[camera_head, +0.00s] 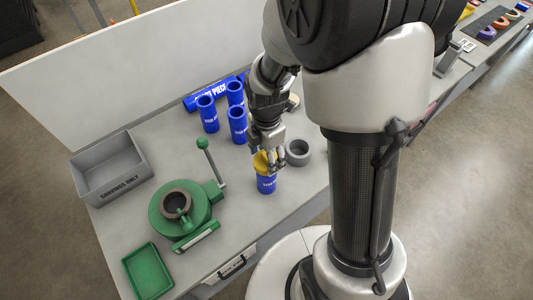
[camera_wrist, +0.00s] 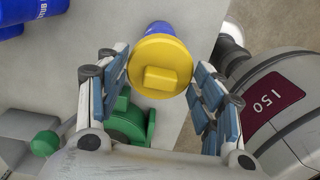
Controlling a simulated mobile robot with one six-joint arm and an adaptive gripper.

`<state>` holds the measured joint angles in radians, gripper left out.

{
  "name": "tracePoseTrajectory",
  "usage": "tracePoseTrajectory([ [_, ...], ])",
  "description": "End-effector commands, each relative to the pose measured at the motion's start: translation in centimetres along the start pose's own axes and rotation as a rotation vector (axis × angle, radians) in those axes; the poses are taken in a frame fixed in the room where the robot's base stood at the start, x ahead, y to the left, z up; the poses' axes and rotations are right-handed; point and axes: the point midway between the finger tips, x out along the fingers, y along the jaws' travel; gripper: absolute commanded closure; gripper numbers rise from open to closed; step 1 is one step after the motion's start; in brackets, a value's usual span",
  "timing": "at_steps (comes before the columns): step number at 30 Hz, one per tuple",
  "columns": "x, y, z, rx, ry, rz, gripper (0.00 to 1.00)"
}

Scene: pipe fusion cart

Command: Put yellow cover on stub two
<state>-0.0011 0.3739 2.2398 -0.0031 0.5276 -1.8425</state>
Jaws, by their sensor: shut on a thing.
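The yellow cover (camera_wrist: 160,67) is a round disc with a raised block on its face. My gripper (camera_head: 268,160) is shut on it, with one finger pad at each side of the disc in the wrist view. In the head view the yellow cover (camera_head: 261,164) sits at the top end of an upright blue stub (camera_head: 266,185) near the cart's front edge. The stub (camera_wrist: 160,28) also shows behind the cover in the wrist view. I cannot tell whether the cover is fully seated. Other upright blue stubs (camera_head: 207,114) stand farther back.
A grey ring (camera_head: 298,152) is just right of my gripper. A green clamp device (camera_head: 180,207) with an upright lever (camera_head: 211,162) stands to the left. A grey shavings bin (camera_head: 108,167) and a green tray (camera_head: 148,271) lie farther left. A blue pipe (camera_head: 210,94) lies behind the stubs.

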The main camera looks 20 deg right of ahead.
Motion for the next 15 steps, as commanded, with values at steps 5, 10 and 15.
tracePoseTrajectory([
  [5,0.6,0.0,0.0,0.0,0.0,0.0,0.55],
  [10,1.0,0.0,0.0,0.0,0.0,-0.001,0.55],
  [15,1.4,0.0,0.0,0.0,0.0,-0.001,0.55],
])
